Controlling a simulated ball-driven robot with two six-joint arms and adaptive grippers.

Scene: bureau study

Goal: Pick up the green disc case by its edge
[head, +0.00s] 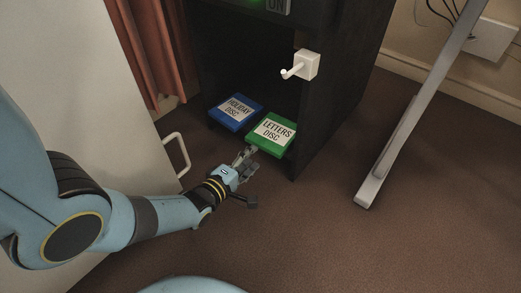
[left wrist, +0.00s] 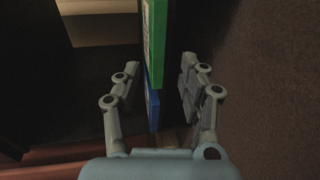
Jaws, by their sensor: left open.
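The green disc case (head: 271,133), labelled LETTERS DISC, lies flat at the bottom of the dark cabinet, its front edge toward my left gripper (head: 247,162). In the left wrist view the green case (left wrist: 158,45) shows edge-on, reaching down between the open fingers of my left gripper (left wrist: 160,82). I cannot tell whether a finger touches it. The blue disc case (head: 236,111), labelled HOLIDAY DISC, lies to its left and farther back. In the left wrist view the blue case (left wrist: 152,108) shows below the green one. My right gripper is not in view.
The dark cabinet (head: 325,110) has a side wall close to the right of the green case. A white hook (head: 301,67) sticks out above. A pale door with a handle (head: 178,155) stands left, and a grey leg (head: 400,135) right. Brown carpet is clear in front.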

